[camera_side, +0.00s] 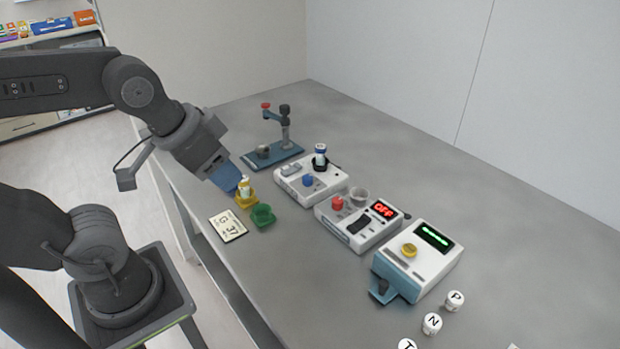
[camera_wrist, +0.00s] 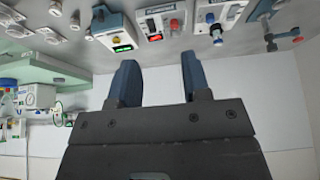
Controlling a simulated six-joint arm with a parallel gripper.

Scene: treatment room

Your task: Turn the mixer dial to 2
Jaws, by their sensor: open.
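Three white bench devices with dials stand in a row in the side view; no readable label shows which is the mixer. One has a blue dial (camera_side: 308,181) and a dark holder with a capped vial (camera_side: 320,155). The middle one has a red dial (camera_side: 337,202) and a display reading OFF (camera_side: 383,208). The nearest has a yellow dial (camera_side: 409,250) and a green-lit display (camera_side: 434,237). Dial numbers are too small to read. My gripper (camera_side: 233,188) is open, left of the devices by a yellow cup. In the wrist view my gripper (camera_wrist: 157,62) is empty between its blue fingers.
A yellow cup (camera_side: 248,200) with a vial (camera_side: 244,185), a green cup (camera_side: 263,216) and a card reading G 37 (camera_side: 228,226) lie near the table's left edge. A blue-based stand (camera_side: 272,156) is behind. Lettered white pieces (camera_side: 432,323) are in front. The right side is clear.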

